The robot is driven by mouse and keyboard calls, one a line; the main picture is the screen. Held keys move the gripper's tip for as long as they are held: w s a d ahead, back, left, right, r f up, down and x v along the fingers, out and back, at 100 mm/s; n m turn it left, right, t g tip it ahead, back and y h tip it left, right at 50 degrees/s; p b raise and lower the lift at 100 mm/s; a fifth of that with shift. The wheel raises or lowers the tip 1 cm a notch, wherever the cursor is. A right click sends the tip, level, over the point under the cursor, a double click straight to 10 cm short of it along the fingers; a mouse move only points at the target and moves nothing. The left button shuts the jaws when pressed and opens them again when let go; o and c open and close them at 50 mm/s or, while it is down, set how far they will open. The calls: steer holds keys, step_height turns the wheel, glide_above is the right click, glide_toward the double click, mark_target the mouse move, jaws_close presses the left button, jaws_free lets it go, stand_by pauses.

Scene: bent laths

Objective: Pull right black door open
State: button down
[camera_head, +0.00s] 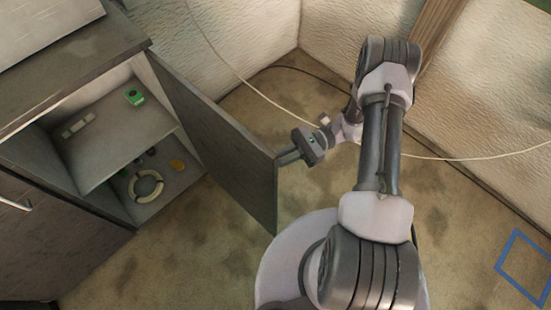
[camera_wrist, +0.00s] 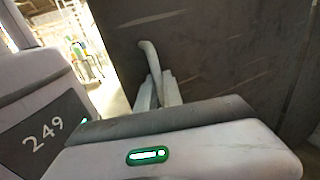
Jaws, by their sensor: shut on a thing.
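The right black door (camera_head: 218,145) of the cabinet stands wide open, swung out to the right from its hinge side. Its dark face also fills much of the wrist view (camera_wrist: 225,60). My gripper (camera_head: 287,157) is at the door's outer edge. In the wrist view my gripper's fingers (camera_wrist: 157,92) are closed around a pale bar handle (camera_wrist: 149,56) on the door. In the head view the handle is hidden behind the door and the gripper.
The open cabinet (camera_head: 135,65) has a shelf with a green item (camera_head: 134,96) and a white piece (camera_head: 75,128). Below lie a pale ring (camera_head: 146,186) and small items. A thin cable (camera_head: 235,72) crosses near the walls. A blue square outline (camera_head: 525,268) marks the floor at right.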

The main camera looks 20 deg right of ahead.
steer(key=c, duration=1.5)
jaws_free()
steer(key=p+v, duration=0.1)
steer(key=v, duration=1.6)
steer(key=shift+d, duration=0.2)
